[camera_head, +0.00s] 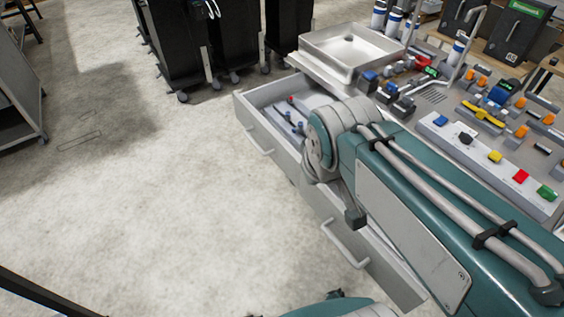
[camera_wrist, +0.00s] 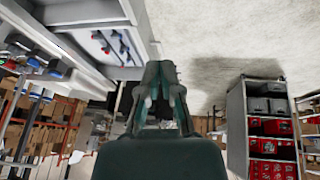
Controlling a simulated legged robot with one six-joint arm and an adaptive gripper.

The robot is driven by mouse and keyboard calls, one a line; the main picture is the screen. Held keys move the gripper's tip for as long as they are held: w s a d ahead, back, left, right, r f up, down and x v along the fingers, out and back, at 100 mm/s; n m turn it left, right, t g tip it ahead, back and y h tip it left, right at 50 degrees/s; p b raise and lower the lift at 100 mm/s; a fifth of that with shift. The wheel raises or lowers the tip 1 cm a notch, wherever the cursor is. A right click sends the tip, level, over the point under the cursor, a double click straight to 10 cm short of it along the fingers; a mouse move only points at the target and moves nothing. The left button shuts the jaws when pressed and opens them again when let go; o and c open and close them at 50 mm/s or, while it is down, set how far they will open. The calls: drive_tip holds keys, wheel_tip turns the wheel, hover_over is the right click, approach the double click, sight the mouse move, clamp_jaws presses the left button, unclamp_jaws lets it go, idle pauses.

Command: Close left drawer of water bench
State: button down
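The left drawer (camera_head: 262,149) of the bench is pulled out, with a pale grey front and a bar handle on it. Several small tools lie inside, some with red or blue ends. In the wrist view, the open drawer (camera_wrist: 88,50) is at the upper left. My gripper (camera_wrist: 161,68) points away from the camera there, beside the drawer, its fingers close together at the tips with nothing seen between them. I cannot tell whether it touches the drawer.
The bench top holds a metal basin (camera_head: 352,48) and a panel of coloured buttons (camera_head: 490,158). A second drawer front (camera_head: 357,243) is partly behind my arm. Black wheeled cases (camera_head: 178,45) stand beyond the drawer. The floor (camera_head: 140,215) at left is clear.

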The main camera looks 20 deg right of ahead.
drive_tip(key=w+a+f+n+g+h, duration=0.1)
drive_tip(key=w+f+n, duration=0.3)
drive_tip(key=w+n, duration=0.15)
drive_tip(key=w+f+n+g+h, duration=0.1)
drive_tip(key=w+f+n, duration=0.25)
drive_tip(key=w, duration=0.35)
drive_tip(key=n+g+h, duration=0.1)
drive_tip(key=n+h, duration=0.1)
drive_tip(key=n, duration=0.8)
approach(295, 180)
drive_tip(key=s+x, duration=0.1)
drive_tip(key=x, duration=0.4)
drive_tip(key=shift+w, duration=0.65)
